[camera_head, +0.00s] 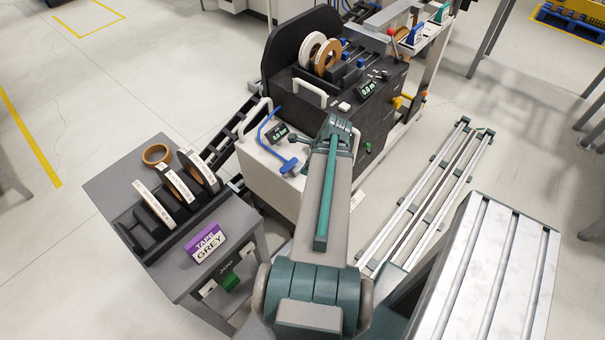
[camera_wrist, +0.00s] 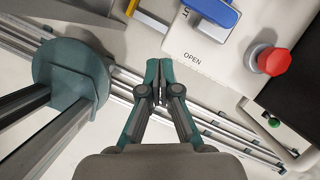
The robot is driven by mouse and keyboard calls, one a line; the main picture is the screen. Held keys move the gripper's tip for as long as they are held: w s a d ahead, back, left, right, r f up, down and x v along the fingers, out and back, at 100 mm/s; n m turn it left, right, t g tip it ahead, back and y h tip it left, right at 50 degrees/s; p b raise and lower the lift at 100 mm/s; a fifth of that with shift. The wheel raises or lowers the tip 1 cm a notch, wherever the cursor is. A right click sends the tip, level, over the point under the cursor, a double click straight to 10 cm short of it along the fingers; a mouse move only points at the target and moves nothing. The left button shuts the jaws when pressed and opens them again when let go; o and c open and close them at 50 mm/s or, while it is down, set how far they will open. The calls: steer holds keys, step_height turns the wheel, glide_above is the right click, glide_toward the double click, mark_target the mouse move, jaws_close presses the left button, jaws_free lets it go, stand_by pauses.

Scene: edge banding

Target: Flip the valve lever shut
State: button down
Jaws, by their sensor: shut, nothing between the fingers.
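In the wrist view, a blue lever (camera_wrist: 212,10) shows at the top edge, partly cut off, on a white panel (camera_wrist: 215,40). The word OPEN is printed on the panel below the lever. My gripper (camera_wrist: 159,66) is shut and empty. Its fingertips are below and left of the lever, apart from it in the picture, beside the panel's left edge. In the head view, a blue handle (camera_head: 288,165) shows on the white cabinet (camera_head: 262,172), left of my arm; I cannot tell if it is the same lever. My fingers are hidden there.
A red push button (camera_wrist: 272,60) stands on the panel, right of the lever. A green button (camera_wrist: 274,122) is lower right. A rail frame (camera_head: 440,185) lies on the floor to the right. A grey table (camera_head: 128,178) with tape rolls stands left. A dark machine (camera_head: 310,95) stands behind.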

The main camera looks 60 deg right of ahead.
steer(key=shift+v, duration=1.15)
steer(key=shift+a, duration=0.2)
